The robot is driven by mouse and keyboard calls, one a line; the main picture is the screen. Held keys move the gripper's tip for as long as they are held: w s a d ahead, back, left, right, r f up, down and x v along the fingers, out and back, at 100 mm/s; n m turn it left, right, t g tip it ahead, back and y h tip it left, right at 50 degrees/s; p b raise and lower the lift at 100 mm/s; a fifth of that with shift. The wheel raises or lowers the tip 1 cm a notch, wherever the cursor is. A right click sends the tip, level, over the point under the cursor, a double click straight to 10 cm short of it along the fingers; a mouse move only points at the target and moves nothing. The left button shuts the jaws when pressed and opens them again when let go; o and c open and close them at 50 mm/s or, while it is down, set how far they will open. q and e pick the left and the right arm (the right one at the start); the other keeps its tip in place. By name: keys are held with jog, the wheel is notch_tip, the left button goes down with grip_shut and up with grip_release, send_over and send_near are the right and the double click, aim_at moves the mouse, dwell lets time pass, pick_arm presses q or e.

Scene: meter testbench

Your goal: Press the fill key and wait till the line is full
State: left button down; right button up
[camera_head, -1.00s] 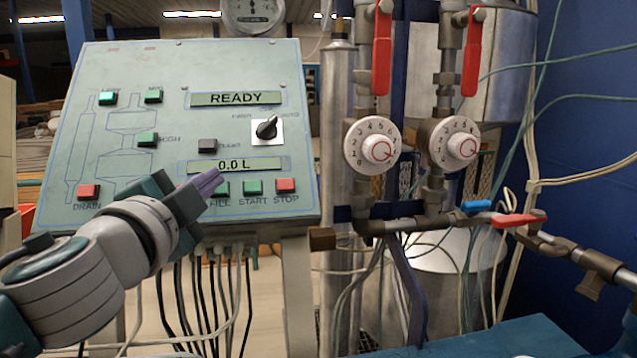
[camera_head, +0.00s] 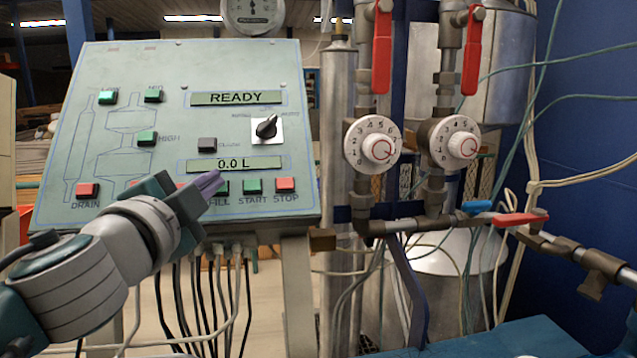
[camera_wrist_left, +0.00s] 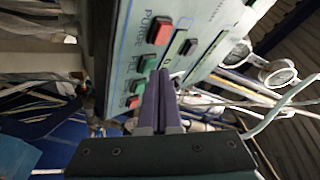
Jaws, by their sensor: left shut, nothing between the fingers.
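The green fill key (camera_head: 222,188) sits in the bottom row of the sloped control panel (camera_head: 110,60), above the label FILL. My left gripper (camera_head: 216,180) is shut and empty, its purple fingertips just in front of the panel at the fill key's upper left, partly covering it. In the left wrist view the shut fingers (camera_wrist_left: 161,80) point at the panel, near a green key (camera_wrist_left: 147,64). Whether the tips touch the key I cannot tell. The upper display (camera_head: 236,98) reads READY and the lower display (camera_head: 236,165) reads 0.0 L. My right gripper is not in view.
Beside the fill key are the green START key (camera_head: 252,186) and the red STOP key (camera_head: 286,184). A selector knob (camera_head: 267,127) stands out from the panel. Pipes with red-handled valves (camera_head: 382,50) and round dials (camera_head: 372,146) stand to the right. Cables hang below the panel.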

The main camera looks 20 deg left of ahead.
pick_arm(q)
jog(key=shift+w+a+f, duration=0.1)
jog(key=shift+w+f, duration=0.1)
dwell(0.3)
jog(key=shift+s+r, duration=0.1)
jog(key=shift+s+d+r+p, duration=0.3)
jog(key=shift+s+r+p, duration=0.1)
jog(key=shift+s+r, duration=0.05)
dwell(0.4)
jog(key=shift+s+d+r+p, duration=0.5)
jog(key=shift+s+r+p, duration=0.3)
jog(key=shift+r+p, duration=0.05)
jog(key=shift+s+d+r+p, duration=0.5)
jog(key=shift+s+r+p, duration=0.3)
jog(key=shift+p, duration=0.05)
